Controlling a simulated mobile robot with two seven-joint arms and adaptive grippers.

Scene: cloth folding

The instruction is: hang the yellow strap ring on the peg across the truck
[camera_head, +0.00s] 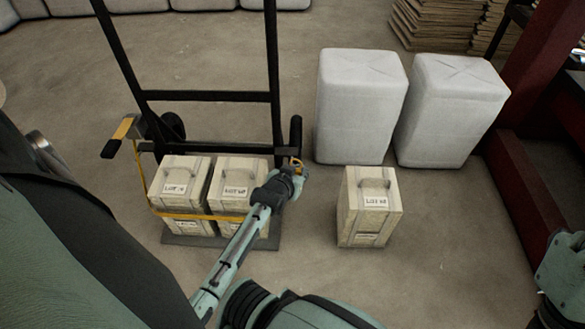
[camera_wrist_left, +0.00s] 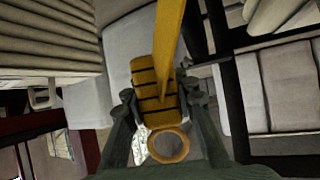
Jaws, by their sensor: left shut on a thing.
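The yellow strap (camera_head: 197,215) runs from the left side of the hand truck (camera_head: 207,96) around the front of the crates toward my left gripper. My left gripper (camera_head: 297,172) is shut on the strap's end, beside the truck's right side. The yellow ring (camera_wrist_left: 186,147) shows between the fingers (camera_wrist_left: 163,100) in the left wrist view, with the strap (camera_wrist_left: 168,35) stretching away from it. A short black upright post (camera_head: 296,132), probably the peg, stands just beyond the gripper. The ring looks apart from it. Of my right arm, only a part shows at the right edge.
Several wooden crates (camera_head: 180,180) are stacked on the truck's plate (camera_head: 180,239). A separate crate (camera_head: 369,210) stands to the right. Two wrapped grey bales (camera_head: 360,105) stand behind it. A red post (camera_head: 535,190) is at far right. The floor in front is clear.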

